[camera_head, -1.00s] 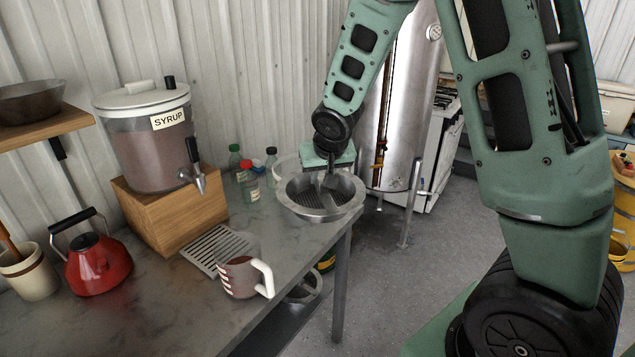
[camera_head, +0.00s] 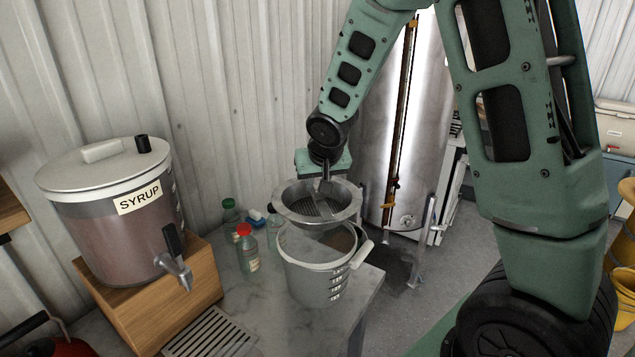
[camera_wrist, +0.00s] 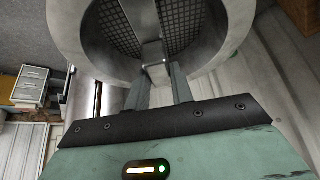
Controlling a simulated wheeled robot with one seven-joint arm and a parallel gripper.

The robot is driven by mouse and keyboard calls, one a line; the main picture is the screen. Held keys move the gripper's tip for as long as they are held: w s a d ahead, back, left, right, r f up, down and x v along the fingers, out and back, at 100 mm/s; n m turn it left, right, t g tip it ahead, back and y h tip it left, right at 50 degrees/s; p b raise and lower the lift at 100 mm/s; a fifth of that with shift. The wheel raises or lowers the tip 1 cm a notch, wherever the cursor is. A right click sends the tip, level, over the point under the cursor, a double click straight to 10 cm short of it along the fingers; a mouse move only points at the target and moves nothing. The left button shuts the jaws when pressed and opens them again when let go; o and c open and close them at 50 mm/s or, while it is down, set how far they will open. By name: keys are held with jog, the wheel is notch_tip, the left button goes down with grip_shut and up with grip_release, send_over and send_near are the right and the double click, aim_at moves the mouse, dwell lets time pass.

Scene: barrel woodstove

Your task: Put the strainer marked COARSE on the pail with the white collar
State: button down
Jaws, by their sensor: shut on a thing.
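My gripper (camera_wrist: 155,90) is shut on the grip of a round metal strainer with a mesh bottom. The strainer (camera_head: 318,222) is held up in the air, and in the head view it overlaps the far rim of a pail. In the wrist view its bowl (camera_wrist: 205,62) fills the top. No COARSE mark is readable. The pail (camera_head: 312,284) is grey with a pale upper rim, measure marks and a white handle at its right. It stands on the table near its end. The strainer is apart from it or at its far rim; I cannot tell which.
A SYRUP dispenser (camera_head: 105,235) on a wooden block (camera_head: 150,318) stands at left. Small bottles (camera_head: 246,248) stand left of the pail. A drain grate (camera_head: 212,334) lies in front. A tall steel tank (camera_head: 410,130) stands behind the table's end. Yellow pails (camera_head: 625,265) are at far right.

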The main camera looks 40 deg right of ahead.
aim_at(319, 199)
notch_tip(319, 199, down, 6)
jog(key=b, duration=0.7)
jog(key=shift+f, duration=0.1)
jog(key=shift+f+b, duration=2.7)
jog(key=shift+b, duration=0.45)
dwell(2.4)
dwell(0.4)
jog(key=c, duration=0.8)
grip_release()
